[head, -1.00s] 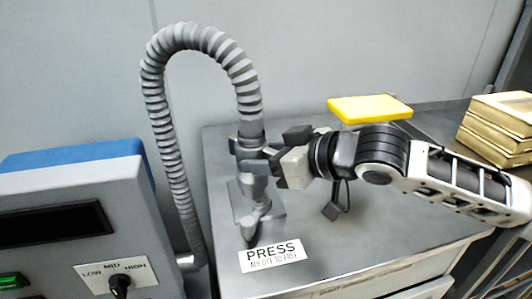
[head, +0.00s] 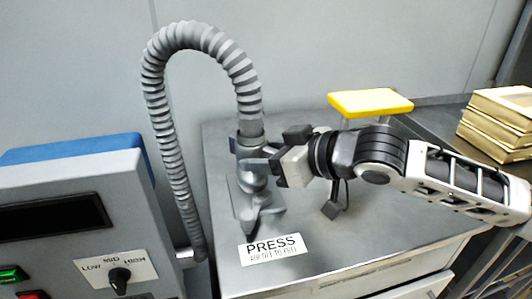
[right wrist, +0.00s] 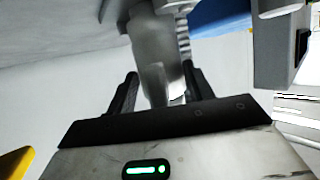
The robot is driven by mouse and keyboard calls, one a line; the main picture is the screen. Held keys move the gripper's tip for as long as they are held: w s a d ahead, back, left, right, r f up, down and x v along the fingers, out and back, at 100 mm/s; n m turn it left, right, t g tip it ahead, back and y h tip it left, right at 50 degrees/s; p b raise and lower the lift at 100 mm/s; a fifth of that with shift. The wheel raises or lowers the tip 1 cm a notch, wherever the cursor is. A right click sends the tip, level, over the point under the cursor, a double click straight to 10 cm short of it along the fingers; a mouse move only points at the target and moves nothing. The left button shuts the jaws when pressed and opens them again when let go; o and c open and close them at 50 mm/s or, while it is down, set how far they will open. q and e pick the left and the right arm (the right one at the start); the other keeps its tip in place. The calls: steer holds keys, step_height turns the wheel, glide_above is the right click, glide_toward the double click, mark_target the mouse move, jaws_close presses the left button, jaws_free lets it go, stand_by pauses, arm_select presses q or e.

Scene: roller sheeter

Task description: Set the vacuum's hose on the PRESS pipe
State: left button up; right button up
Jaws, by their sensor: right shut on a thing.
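The grey ribbed hose (head: 200,38) rises from beside the vacuum (head: 70,205), arches over and comes down to a smooth grey end above the PRESS pipe (head: 253,190). The pipe stands on the metal bench top behind the PRESS label (head: 272,248). My right gripper (head: 246,153) comes in from the right and is shut on the hose's end, level with the pipe's top. In the right wrist view its fingers (right wrist: 162,92) flank a grey upright part. The fingers partly hide the joint, so I cannot tell whether the hose is seated. My left gripper is not in view.
Stacked yellowish blocks (head: 498,125) lie at the far right. The vacuum's panel with its knob (head: 119,280) stands at the front left. Bench top to the right of the label is clear.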

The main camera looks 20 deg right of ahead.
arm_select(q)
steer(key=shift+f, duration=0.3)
arm_select(e)
steer(key=shift+f, duration=0.5)
